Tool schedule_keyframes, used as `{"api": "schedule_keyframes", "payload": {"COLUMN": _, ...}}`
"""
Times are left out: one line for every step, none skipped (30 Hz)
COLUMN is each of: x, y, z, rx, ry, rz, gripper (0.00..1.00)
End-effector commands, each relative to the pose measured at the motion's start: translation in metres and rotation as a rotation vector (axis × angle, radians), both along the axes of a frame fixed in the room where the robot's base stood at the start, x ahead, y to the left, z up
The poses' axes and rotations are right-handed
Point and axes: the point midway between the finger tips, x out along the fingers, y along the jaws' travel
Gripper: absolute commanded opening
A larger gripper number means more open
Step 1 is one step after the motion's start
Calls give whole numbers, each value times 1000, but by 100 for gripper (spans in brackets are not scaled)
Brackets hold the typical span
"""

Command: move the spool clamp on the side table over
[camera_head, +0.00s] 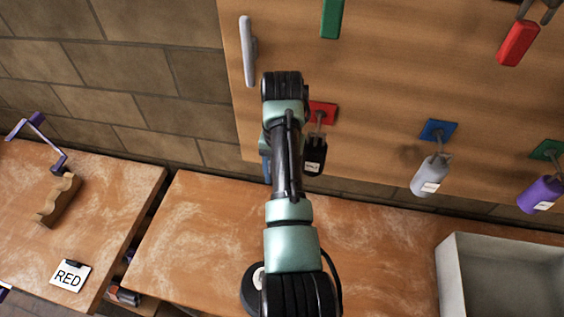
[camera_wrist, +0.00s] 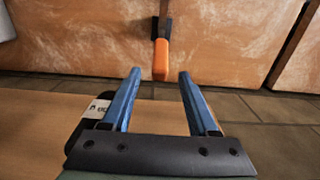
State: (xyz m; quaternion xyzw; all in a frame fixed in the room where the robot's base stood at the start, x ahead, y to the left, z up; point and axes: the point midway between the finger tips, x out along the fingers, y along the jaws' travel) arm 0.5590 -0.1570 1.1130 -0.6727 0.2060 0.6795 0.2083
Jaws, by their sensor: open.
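The side table (camera_head: 110,185) is at the left in the head view. A purple bent piece with a crank-like arm (camera_head: 45,140) stands at its far left. It may be the spool clamp, but I cannot tell for sure. My gripper shows in the wrist view (camera_wrist: 157,100) with its two blue fingers apart and nothing between them. In the head view it is mostly hidden behind my arm, in front of the wooden board. A black spool (camera_head: 314,155) with a white label hangs on a red-plated peg beside it, also seen left of the fingers in the wrist view (camera_wrist: 88,125).
A wavy wooden block (camera_head: 58,200) and a RED card (camera_head: 70,275) lie on the side table. A gap separates it from the main table (camera_head: 200,240). A grey bin (camera_head: 449,275) stands at right. Grey (camera_head: 431,176) and purple (camera_head: 540,194) spools hang on the board. The wrist view shows an orange-ended piece (camera_wrist: 161,60).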

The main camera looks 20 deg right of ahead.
Motion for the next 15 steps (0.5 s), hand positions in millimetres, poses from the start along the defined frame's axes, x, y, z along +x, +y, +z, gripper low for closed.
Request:
{"api": "schedule_keyframes", "payload": {"x": 1, "y": 0, "z": 10, "rx": -2, "ry": -6, "rz": 0, "gripper": 60}}
{"api": "schedule_keyframes", "payload": {"x": 2, "y": -1, "z": 17, "rx": -2, "ry": -7, "rz": 0, "gripper": 60}}
{"api": "schedule_keyframes", "payload": {"x": 2, "y": -1, "z": 26, "rx": -2, "ry": -6, "rz": 0, "gripper": 60}}
{"api": "schedule_keyframes", "payload": {"x": 1, "y": -1, "z": 32, "rx": -2, "ry": -5, "rz": 0, "gripper": 60}}
{"api": "schedule_keyframes", "payload": {"x": 1, "y": 0, "z": 40, "rx": -1, "ry": -4, "rz": 0, "gripper": 60}}
{"api": "schedule_keyframes", "payload": {"x": 0, "y": 0, "z": 48, "rx": 0, "ry": 0, "rz": 0, "gripper": 60}}
{"api": "schedule_keyframes", "payload": {"x": 0, "y": 0, "z": 51, "rx": -1, "ry": 1, "rz": 0, "gripper": 60}}
{"api": "schedule_keyframes", "payload": {"x": 0, "y": 0, "z": 54, "rx": 0, "ry": 1, "rz": 0, "gripper": 60}}
{"api": "schedule_keyframes", "payload": {"x": 0, "y": 0, "z": 56, "rx": 0, "ry": 1, "rz": 0, "gripper": 60}}
{"api": "schedule_keyframes", "payload": {"x": 0, "y": -1, "z": 57, "rx": 0, "ry": 1, "rz": 0, "gripper": 60}}
{"api": "schedule_keyframes", "payload": {"x": 0, "y": -1, "z": 59, "rx": 0, "ry": 1, "rz": 0, "gripper": 60}}
{"api": "schedule_keyframes", "payload": {"x": 0, "y": -1, "z": 60, "rx": 0, "ry": 1, "rz": 0, "gripper": 60}}
{"api": "schedule_keyframes", "payload": {"x": 0, "y": -1, "z": 60, "rx": 1, "ry": 1, "rz": 0, "gripper": 60}}
{"api": "schedule_keyframes", "payload": {"x": 0, "y": -1, "z": 61, "rx": 1, "ry": 1, "rz": 0, "gripper": 60}}
{"api": "schedule_keyframes", "payload": {"x": 0, "y": -1, "z": 61, "rx": 0, "ry": 1, "rz": 0, "gripper": 60}}
